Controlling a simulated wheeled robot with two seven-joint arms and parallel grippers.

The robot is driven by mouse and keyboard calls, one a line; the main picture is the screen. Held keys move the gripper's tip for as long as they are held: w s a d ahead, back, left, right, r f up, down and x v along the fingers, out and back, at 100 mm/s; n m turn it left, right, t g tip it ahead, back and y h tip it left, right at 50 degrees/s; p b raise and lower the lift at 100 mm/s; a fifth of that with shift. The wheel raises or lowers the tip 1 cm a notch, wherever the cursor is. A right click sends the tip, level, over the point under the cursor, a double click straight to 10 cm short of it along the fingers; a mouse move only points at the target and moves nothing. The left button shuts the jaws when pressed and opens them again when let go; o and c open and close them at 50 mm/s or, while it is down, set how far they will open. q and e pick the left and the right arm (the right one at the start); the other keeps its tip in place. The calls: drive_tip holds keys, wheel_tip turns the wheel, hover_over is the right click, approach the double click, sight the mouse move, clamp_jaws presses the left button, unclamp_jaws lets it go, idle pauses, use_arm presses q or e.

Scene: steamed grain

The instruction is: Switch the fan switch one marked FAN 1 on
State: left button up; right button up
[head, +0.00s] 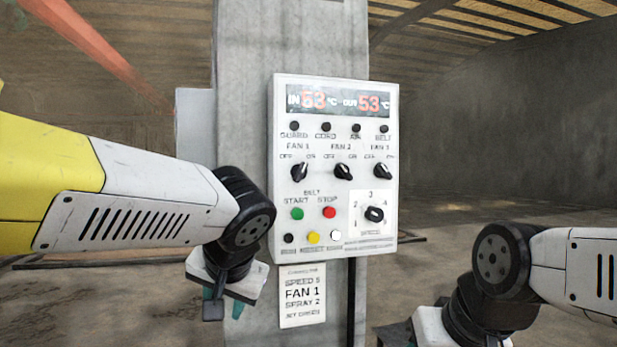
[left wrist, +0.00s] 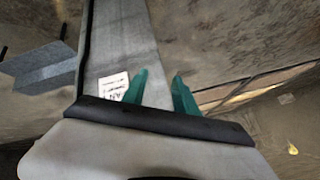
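The FAN 1 switch (head: 299,171) is a black rotary knob on the white control panel (head: 265,225), left-most in a row of three, with OFF and ON printed above it. Its exact setting is too small to tell for sure. My left gripper (head: 222,308) hangs below and left of the panel, pointing down, apart from the switch. In the left wrist view its two teal fingers (left wrist: 160,85) are apart with nothing between them. My right gripper (head: 395,334) is at the bottom right, mostly cut off and hidden behind its wrist.
The FAN 2 knob (head: 343,171) and FAN 3 knob (head: 382,170) are close beside it. Below are the green START button (head: 297,213), red STOP button (head: 329,212) and speed dial (head: 374,214). A paper note (head: 303,310) reading FAN 1 hangs on the concrete pillar (head: 245,60).

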use_arm(q)
drive_tip(key=w+d+r+t+y, duration=0.2)
drive_tip(key=w+d+r+t, duration=0.15)
drive_tip(key=w+r, duration=0.45)
drive_tip(key=t, duration=0.7)
approach(303, 170)
drive_tip(key=w, duration=0.2)
drive_tip(key=shift+g, duration=0.25)
drive_tip(key=x, duration=0.7)
drive_tip(key=shift+a+r, duration=0.15)
drive_tip(key=shift+a, duration=0.1)
drive_tip(key=shift+c, duration=0.4)
clamp_jaws()
